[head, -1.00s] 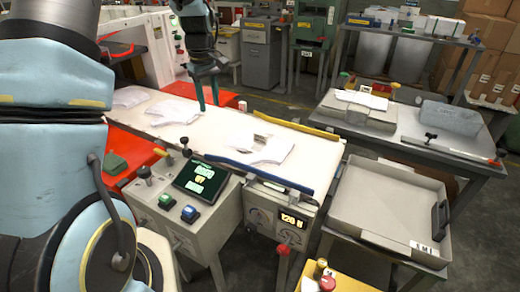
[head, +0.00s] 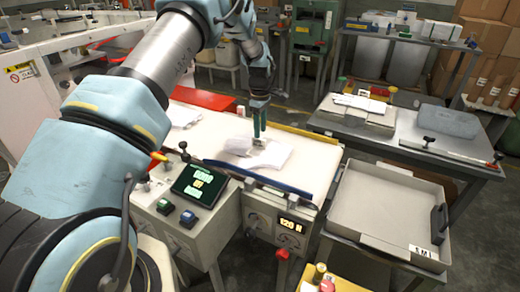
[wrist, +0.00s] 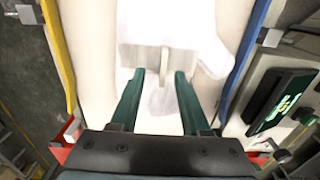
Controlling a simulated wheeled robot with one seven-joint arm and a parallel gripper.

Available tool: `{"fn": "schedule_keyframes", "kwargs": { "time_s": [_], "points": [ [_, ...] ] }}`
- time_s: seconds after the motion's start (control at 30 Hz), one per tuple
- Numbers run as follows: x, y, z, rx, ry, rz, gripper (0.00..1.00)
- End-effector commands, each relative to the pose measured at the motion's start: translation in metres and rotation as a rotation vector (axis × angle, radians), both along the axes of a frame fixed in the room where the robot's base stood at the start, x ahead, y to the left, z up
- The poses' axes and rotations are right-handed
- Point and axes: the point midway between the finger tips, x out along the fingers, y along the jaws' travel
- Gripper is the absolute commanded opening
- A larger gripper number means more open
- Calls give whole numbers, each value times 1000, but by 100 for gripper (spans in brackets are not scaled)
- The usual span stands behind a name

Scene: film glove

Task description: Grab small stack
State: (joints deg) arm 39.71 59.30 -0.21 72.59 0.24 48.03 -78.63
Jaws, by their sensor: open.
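A small stack of white film gloves (head: 262,154) lies on the white belt (head: 310,151) between the blue and yellow side rails. A narrow beige band or tab stands up from the stack. My gripper (head: 258,134) is above the stack's far left edge, pointing down. In the wrist view my gripper (wrist: 158,74) is open, its two green fingers apart, with the beige band (wrist: 164,60) just ahead between the fingertips and the white stack (wrist: 170,30) beyond. Nothing is held. I cannot tell the exact height of the fingertips over the belt.
Another white pile (head: 183,115) lies farther left on the belt. A control box with a screen (head: 201,184) stands in front.

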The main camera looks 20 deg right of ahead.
Motion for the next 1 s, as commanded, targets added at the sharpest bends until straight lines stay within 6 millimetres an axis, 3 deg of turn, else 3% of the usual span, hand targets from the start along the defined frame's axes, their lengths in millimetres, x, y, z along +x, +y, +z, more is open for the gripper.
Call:
{"fn": "schedule_keyframes", "kwargs": {
  "time_s": [0.3, 0.63, 1.0],
  "points": [
    [-5, 3, -40, 2, 3, 0, 46],
    [-5, 3, -48, 2, 1, 0, 46],
    [-5, 3, -48, 2, 1, 0, 5]
  ]
}}
